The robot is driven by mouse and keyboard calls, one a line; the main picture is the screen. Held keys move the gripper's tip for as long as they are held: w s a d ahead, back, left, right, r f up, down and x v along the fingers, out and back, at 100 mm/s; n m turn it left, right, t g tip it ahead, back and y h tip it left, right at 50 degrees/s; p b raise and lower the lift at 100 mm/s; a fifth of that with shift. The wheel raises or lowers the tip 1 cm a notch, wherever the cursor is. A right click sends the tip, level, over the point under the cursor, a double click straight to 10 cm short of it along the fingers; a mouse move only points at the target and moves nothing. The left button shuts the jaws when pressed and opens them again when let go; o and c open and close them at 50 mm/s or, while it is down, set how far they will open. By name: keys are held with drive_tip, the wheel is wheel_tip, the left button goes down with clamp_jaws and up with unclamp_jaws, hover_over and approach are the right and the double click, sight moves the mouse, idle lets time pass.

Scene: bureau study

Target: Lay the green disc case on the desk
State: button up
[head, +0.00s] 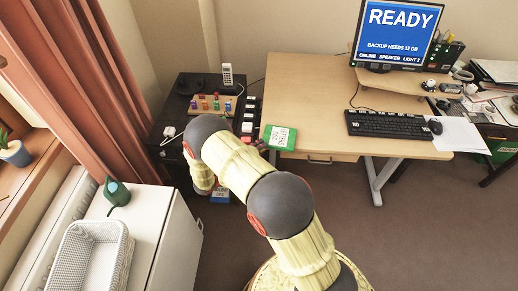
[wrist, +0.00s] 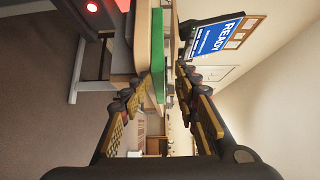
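The green disc case (head: 280,137), with a white label, appears flat at the front left corner of the desk (head: 320,95). In the wrist view the case (wrist: 159,65) is seen edge-on as a green strip between the fingers. My gripper (wrist: 163,78) is at the case's near end, one finger on either side. A gap shows between the case and the upper finger, on the right of the picture, so the gripper looks open. In the head view my arm hides most of the gripper. I cannot tell whether the case fully touches the desktop.
A keyboard (head: 388,124), a mouse (head: 435,127) and a monitor (head: 396,32) occupy the desk's right side. The desk's middle is clear. A dark cabinet (head: 178,118) with a phone (head: 227,76) stands left of the desk. A white basket (head: 92,258) is at front left.

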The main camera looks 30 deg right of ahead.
drive_tip(key=shift+o, duration=0.3)
drive_tip(key=shift+w+r, duration=0.15)
drive_tip(key=shift+r, duration=0.05)
drive_tip(key=shift+o, duration=1.2)
drive_tip(key=o, duration=0.3)
drive_tip(key=shift+s+a+p, duration=0.25)
drive_tip(key=shift+s+a, duration=0.6)
drive_tip(key=shift+s, duration=0.4)
drive_tip(key=shift+s+a+p, duration=0.2)
drive_tip(key=shift+s+a, duration=0.6)
drive_tip(key=shift+s, duration=0.5)
drive_tip(key=shift+s+a+p, duration=0.25)
drive_tip(key=shift+s+a, duration=0.6)
drive_tip(key=shift+s, duration=0.4)
